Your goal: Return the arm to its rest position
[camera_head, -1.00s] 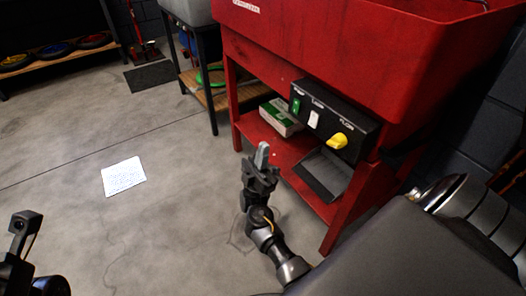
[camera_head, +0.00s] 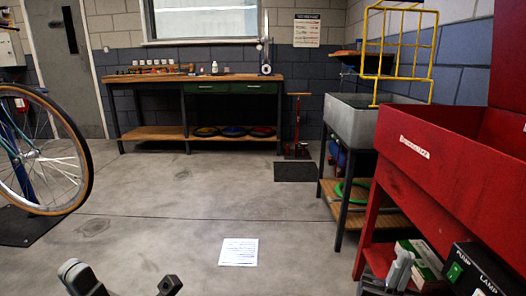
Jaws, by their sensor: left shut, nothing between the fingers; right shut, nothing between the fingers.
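My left gripper (camera_head: 76,276) shows at the bottom left edge, dark and partly cut off by the frame, over bare floor. It holds nothing that I can see. My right gripper (camera_head: 400,268) is at the bottom right, in front of the red parts washer (camera_head: 445,150). Its grey fingertips are together and empty, and its wrist is below the frame. In the picture it lies left of the black switch box (camera_head: 483,272), which has a green PUMP switch (camera_head: 455,272) and a LAMP label. The rest of the box is cut off.
A white sheet (camera_head: 238,252) lies on the open concrete floor. A bicycle wheel (camera_head: 88,165) stands at left. A workbench (camera_head: 200,80) is at the back. A grey sink (camera_head: 372,115) with a yellow rack stands right. A green-white carton (camera_head: 420,262) is near my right gripper.

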